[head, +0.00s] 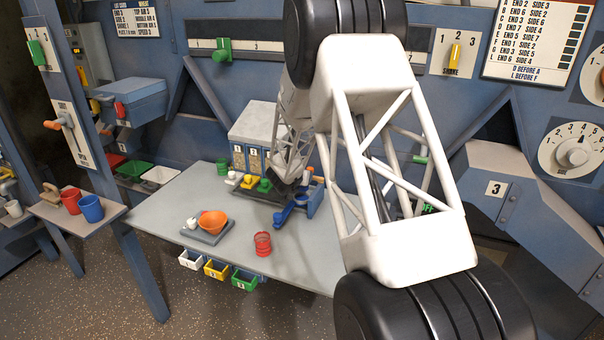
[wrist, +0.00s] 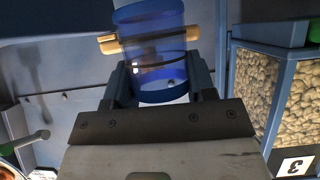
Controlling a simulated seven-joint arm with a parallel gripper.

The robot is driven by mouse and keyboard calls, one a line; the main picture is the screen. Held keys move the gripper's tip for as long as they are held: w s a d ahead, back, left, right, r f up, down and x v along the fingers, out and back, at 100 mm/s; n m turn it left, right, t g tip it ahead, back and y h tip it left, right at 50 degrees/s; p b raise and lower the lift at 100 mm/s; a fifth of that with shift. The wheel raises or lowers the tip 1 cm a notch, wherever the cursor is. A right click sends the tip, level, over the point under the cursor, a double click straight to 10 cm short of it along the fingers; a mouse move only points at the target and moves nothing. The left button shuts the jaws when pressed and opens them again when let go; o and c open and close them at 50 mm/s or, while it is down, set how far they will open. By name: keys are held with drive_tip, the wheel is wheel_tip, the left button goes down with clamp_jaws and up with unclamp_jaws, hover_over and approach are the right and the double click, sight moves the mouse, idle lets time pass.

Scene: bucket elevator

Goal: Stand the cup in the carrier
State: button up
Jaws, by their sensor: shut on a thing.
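My gripper (wrist: 160,85) is shut on a translucent blue cup (wrist: 150,50) with a dark band, one finger on each side of it. A tan bar (wrist: 110,42) shows on both sides of the cup, behind it; I cannot tell whether they touch. In the head view my gripper (head: 287,184) is small and dark over the far right part of the grey table (head: 205,190), beside a blue fixture (head: 312,198) and a blue trough-like part (head: 283,214). The held cup is hard to make out there. I cannot tell for certain which part is the carrier.
A red cup (head: 262,243) stands near the table's front edge. A bin of pale pebbles (wrist: 273,90) marked 3 is at right in the wrist view. The table's left part is clear.

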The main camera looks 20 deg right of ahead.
drive_tip(key=shift+f, duration=1.45)
drive_tip(key=shift+f, duration=0.7)
idle(0.8)
